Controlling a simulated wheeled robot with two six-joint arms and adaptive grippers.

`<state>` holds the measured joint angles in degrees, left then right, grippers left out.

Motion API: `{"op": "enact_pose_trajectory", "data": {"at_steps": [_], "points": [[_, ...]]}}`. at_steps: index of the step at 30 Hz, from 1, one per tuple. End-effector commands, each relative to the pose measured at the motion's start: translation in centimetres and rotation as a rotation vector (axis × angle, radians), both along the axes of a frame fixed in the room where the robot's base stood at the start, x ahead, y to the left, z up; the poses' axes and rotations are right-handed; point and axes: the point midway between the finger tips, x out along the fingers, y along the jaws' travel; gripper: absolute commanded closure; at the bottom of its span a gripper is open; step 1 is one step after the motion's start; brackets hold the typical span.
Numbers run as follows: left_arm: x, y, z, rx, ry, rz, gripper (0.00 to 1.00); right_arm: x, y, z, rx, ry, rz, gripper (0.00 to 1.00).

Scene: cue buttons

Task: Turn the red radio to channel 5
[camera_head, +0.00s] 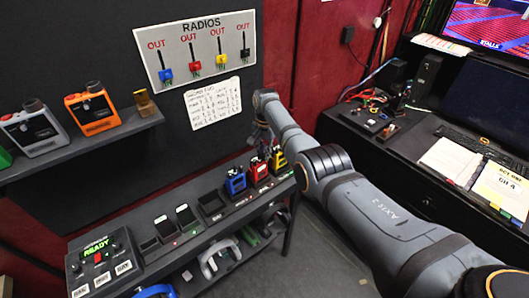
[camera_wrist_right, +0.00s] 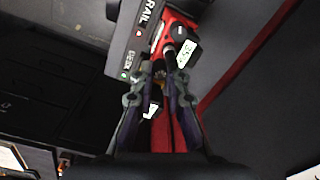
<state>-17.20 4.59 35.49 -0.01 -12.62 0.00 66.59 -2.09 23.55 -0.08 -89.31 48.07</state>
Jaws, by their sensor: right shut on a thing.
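The red radio (camera_head: 258,173) stands in the charging rack (camera_head: 218,217) between the blue and yellow radios. In the right wrist view the red radio (camera_wrist_right: 175,30) shows from close up, with a round black knob (camera_wrist_right: 178,34) and a white tag (camera_wrist_right: 186,54) whose writing I cannot read for sure. My right gripper (camera_head: 262,142) is at the top of the red radio. In the right wrist view my right gripper (camera_wrist_right: 160,82) is shut on a small dark part at the radio's top; the fingers mostly hide it. The channel setting cannot be read. My left gripper is out of view.
The blue radio (camera_head: 235,182) and yellow radio (camera_head: 278,160) stand close on either side. A READY box (camera_head: 98,252) is at the rack's left end. A RADIOS board (camera_head: 200,50) hangs behind. A desk (camera_head: 390,150) is at right.

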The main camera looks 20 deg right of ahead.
Motion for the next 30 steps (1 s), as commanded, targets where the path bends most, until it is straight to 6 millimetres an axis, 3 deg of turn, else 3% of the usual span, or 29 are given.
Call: {"op": "enact_pose_trajectory", "data": {"at_steps": [7,8,13,23,26,30], "points": [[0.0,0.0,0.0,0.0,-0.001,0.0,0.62,0.0,0.0,0.1,0.0,-0.001,-0.001,1.0],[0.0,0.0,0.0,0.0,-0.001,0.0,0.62,0.0,0.0,0.1,0.0,-0.001,-0.001,0.83],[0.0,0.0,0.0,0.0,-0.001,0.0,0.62,0.0,0.0,0.1,0.0,-0.001,-0.001,0.62],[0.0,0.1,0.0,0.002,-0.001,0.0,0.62,0.0,0.0,0.5,0.0,-0.001,-0.002,0.62],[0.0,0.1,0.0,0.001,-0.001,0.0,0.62,0.1,0.0,1.9,0.0,-0.004,-0.002,0.62],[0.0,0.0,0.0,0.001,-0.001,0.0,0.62,0.0,-0.1,5.4,0.001,-0.006,-0.002,0.62]]}}
